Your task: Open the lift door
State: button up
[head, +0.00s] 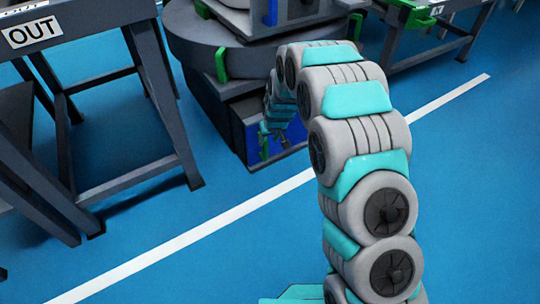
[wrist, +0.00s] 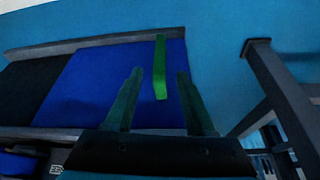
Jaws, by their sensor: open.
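The lift door is a blue panel (wrist: 85,90) in a dark frame in the wrist view. It also shows low on the round grey machine in the head view (head: 252,143), partly hidden by my arm. A green bar handle (wrist: 160,60) stands on the door; the head view shows it as a small green strip (head: 264,150). My gripper (wrist: 159,75) is open, with one finger on each side of the handle in the wrist picture. I cannot tell whether the fingers reach around it or touch it. In the head view my gripper (head: 275,137) is small beside the handle.
A dark table frame with an OUT sign (head: 32,32) stands at the left. Another dark bench (head: 430,45) stands at the upper right. A dark post (wrist: 272,85) is right of my gripper. Blue floor with a white line (head: 215,222) is clear in front.

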aim_at(266, 146)
jog(key=shift+b+x, duration=0.55)
jog(key=shift+x, duration=4.5)
jog(key=shift+w+a+r, duration=0.1)
jog(key=shift+w, duration=0.05)
jog(key=shift+c, duration=0.2)
grip_shut()
